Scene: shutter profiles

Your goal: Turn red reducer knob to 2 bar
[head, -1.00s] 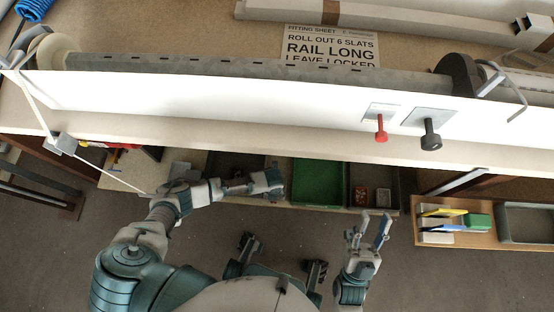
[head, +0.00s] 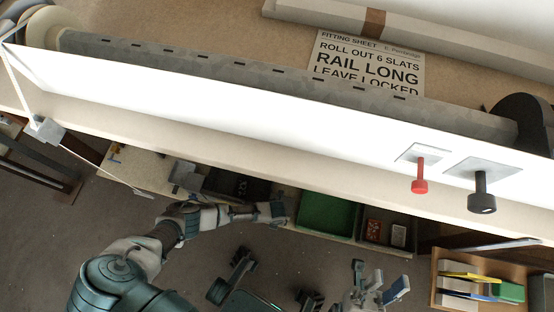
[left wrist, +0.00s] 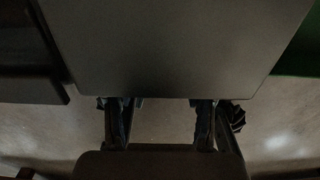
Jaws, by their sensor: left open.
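The red reducer knob (head: 420,176) sticks out from a pale square plate on the white panel, right of the middle in the head view. Its pointer and scale cannot be read. My right gripper (head: 378,282) is below the red knob near the bottom edge, apart from it, with its fingers spread and nothing between them. My left gripper (head: 280,210) lies by the bench's lower front, far left of and below the knob. Its two fingers stand apart and empty in the left wrist view (left wrist: 160,122).
A black knob (head: 481,193) stands on its own plate right of the red one. A long slatted roll (head: 240,72) and a fitting sheet (head: 368,65) lie behind the white panel (head: 280,120). A green bin (head: 326,214) and a wooden tray (head: 440,265) sit below.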

